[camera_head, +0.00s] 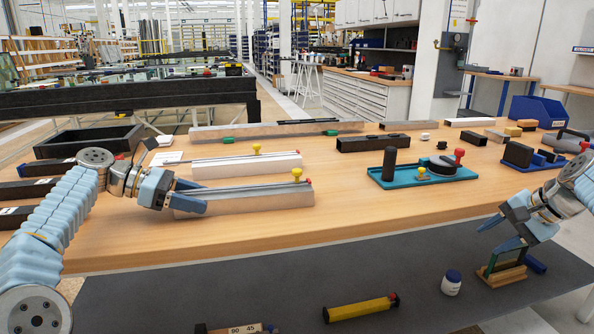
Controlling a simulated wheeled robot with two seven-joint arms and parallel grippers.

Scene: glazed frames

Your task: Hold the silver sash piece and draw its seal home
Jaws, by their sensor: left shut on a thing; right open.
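The silver sash piece (258,202) lies lengthwise near the front of the wooden bench. A dark seal strip (265,186) runs along its top, with a red end and a yellow knob (297,174) near the right end. My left gripper (194,198) is shut on the left end of the silver piece, and its fingers hide that end. My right gripper (497,236) is open and empty at the far right, above the grey front strip and well apart from the silver piece. I cannot tell how deep the seal sits.
A white sash piece (235,167) with a yellow knob lies just behind. A teal tray (440,178) holds a black cylinder and other parts. A small wooden stand (502,276), white jar (451,283) and yellow tube (360,309) lie in front. The bench right of the silver piece is clear.

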